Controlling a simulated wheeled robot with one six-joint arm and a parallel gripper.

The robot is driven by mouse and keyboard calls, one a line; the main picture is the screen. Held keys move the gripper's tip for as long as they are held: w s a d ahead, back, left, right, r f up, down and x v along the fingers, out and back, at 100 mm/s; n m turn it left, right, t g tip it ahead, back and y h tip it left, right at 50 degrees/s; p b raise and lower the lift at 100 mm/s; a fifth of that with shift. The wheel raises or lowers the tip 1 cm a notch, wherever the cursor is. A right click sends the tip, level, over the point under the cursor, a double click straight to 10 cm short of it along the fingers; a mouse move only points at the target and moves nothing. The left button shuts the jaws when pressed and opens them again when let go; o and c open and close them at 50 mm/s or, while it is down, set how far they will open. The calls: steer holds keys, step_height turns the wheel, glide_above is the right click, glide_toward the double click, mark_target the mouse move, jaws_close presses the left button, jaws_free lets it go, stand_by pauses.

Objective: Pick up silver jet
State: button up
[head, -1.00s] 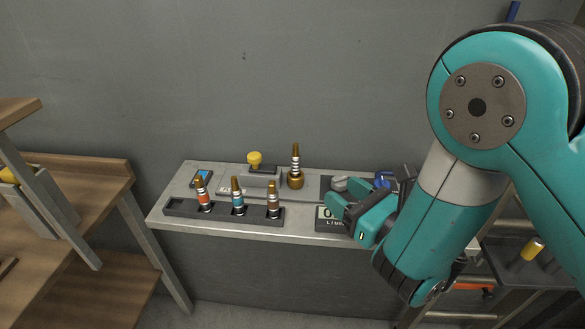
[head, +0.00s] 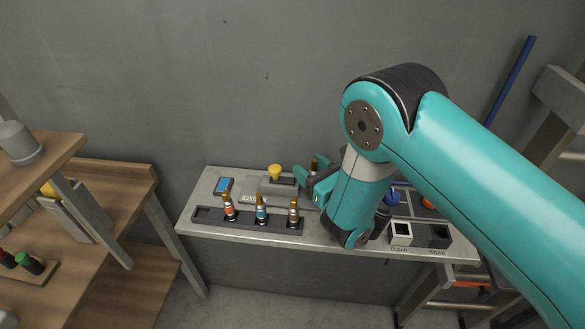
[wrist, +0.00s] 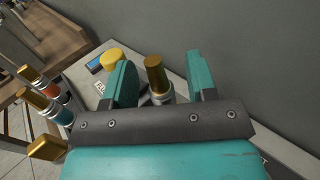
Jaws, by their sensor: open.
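The silver jet, with a brass tip and silver-grey body, stands upright at the back of the bench in the head view (head: 314,165), mostly hidden by my gripper. My gripper (head: 311,182) is open around that spot. In the wrist view, the jet (wrist: 157,80) shows between the two teal fingers (wrist: 160,82), with a gap on both sides. Its base is hidden by the gripper body. I cannot tell how far down the fingers reach along it.
A yellow-knobbed device (head: 275,173) stands left of my gripper. The wall is close behind.

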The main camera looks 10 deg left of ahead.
steer(key=shift+w, duration=0.45)
steer(key=shift+s+a, duration=0.1)
steer(key=shift+a, duration=0.05)
steer(key=shift+c, duration=0.2)
steer(key=shift+a, duration=0.15)
jaws_close()
steer(key=shift+r, duration=0.15)
